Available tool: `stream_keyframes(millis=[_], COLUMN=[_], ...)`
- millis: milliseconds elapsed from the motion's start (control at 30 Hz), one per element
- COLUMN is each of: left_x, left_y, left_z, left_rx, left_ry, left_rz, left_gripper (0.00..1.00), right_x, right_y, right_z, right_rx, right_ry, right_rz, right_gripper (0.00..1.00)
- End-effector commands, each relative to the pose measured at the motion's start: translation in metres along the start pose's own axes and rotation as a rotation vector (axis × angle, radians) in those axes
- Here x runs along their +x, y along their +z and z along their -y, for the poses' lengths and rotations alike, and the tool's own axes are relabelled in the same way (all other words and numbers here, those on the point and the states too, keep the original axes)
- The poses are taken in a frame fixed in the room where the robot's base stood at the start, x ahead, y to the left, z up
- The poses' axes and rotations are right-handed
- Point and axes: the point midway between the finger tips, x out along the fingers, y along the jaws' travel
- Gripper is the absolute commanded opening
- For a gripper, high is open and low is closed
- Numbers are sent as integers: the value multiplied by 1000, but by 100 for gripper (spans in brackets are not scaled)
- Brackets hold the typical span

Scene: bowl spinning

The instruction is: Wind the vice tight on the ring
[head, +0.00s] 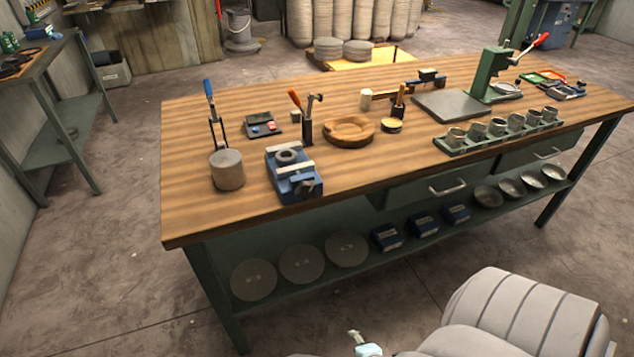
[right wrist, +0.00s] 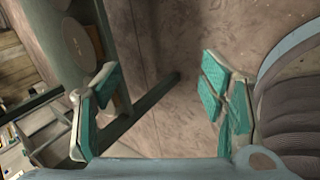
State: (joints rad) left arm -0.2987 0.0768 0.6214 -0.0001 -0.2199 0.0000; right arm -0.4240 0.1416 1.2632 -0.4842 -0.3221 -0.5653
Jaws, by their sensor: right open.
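A blue vice (head: 296,186) with pale metal jaws stands on the wooden workbench (head: 230,115), near its front edge left of centre. A dark grey ring (head: 288,156) sits at the top of the vice, at the jaws. I cannot tell whether the jaws touch it, and the vice's winding handle is not clear. My right gripper (right wrist: 158,75) is open and empty in the right wrist view, its green-padded fingers wide apart over the floor, away from the vice. A small part of it seems to show at the bottom of the head view. My left gripper is not in view.
A grey cylinder (head: 227,170) stands just left of the vice. A tool holder (head: 306,130) and a round wooden dish (head: 349,130) are behind and right of it. A green tray of metal cups (head: 497,130) lies further right. Bare bench lies in front of the dish.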

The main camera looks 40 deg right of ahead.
Motion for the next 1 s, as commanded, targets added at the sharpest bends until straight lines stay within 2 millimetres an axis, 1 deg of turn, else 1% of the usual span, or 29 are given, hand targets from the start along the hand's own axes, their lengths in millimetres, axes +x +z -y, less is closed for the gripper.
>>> stream_keyframes(millis=[33,67,100,133,167,200,233,300,367,400,433,533,667,800,900,1000], left_x=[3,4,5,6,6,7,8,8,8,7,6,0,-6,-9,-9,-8], left_y=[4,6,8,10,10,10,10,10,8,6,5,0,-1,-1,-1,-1], left_z=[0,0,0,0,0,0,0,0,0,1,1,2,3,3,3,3], left_rx=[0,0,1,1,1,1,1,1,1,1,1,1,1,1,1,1], left_ry=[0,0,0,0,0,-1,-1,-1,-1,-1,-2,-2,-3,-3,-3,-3], left_rz=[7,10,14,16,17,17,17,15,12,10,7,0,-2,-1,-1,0], left_gripper=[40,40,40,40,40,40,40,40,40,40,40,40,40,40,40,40], right_x=[-17,-35,-64,-89,-114,-147,-169,-209,-229,-234,-234,-226,-206,-180,-166,-158], right_y=[-13,-22,-33,-40,-46,-53,-57,-62,-65,-66,-67,-70,-76,-82,-85,-86], right_z=[-58,-96,-144,-176,-204,-234,-252,-279,-293,-299,-303,-319,-349,-381,-398,-408], right_rx=[-250,-423,-636,-777,-895,-1023,-1098,-1214,-1266,-1281,-1287,-1288,-1285,-1284,-1284,-1284], right_ry=[156,263,403,501,586,682,742,835,877,890,894,897,898,896,895,894], right_rz=[-9,10,62,116,177,262,323,442,505,526,533,535,533,531,529,528], right_gripper=[64,64,64,64,64,64,64,64,64,64,64,64,64,64,64,64])
